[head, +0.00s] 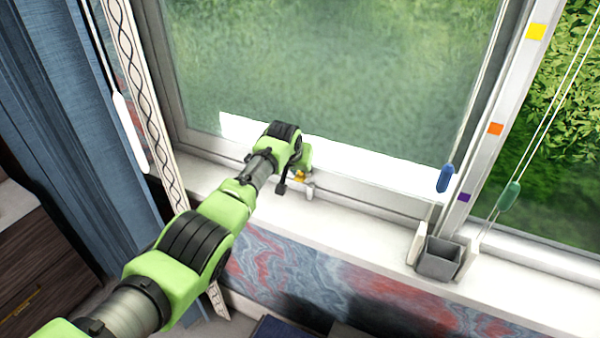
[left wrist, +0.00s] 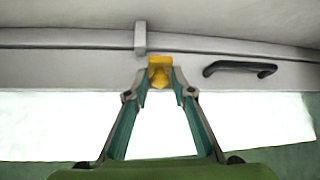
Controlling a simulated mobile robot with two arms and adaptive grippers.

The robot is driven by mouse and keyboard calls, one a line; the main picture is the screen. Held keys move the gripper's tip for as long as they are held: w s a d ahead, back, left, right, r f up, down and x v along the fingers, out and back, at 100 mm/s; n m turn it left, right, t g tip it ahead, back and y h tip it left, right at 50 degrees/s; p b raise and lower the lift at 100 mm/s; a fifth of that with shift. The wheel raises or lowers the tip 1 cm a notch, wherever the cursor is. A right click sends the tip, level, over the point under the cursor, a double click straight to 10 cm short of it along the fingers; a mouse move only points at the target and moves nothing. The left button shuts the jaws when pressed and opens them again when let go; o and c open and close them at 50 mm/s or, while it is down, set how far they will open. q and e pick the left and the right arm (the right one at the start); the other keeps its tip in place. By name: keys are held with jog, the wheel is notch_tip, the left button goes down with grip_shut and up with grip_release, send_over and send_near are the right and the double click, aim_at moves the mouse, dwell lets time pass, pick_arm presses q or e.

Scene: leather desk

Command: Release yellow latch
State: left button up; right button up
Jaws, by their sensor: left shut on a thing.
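The yellow latch (left wrist: 160,66) sits on the pale window frame, near the top middle of the left wrist view. In the head view only a small part of the latch (head: 300,176) shows beside my gripper, at the bottom of the window. My left gripper (left wrist: 160,82) is shut on the latch, with one fingertip on each side of it. In the head view the wrist and arm hide much of the left gripper (head: 299,180). My right gripper is in neither view.
A pale stub (left wrist: 140,38) stands by the latch. A black handle (left wrist: 240,68) is on the frame to its right. A grey cup (head: 438,262) stands on the white sill (head: 375,230). Blue (head: 445,178) and green (head: 508,195) pulls hang at the right.

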pick_arm(q)
jog(key=shift+f, duration=0.1)
jog(key=shift+c, duration=0.2)
jog(key=o, duration=0.9)
jog(key=v, duration=1.2)
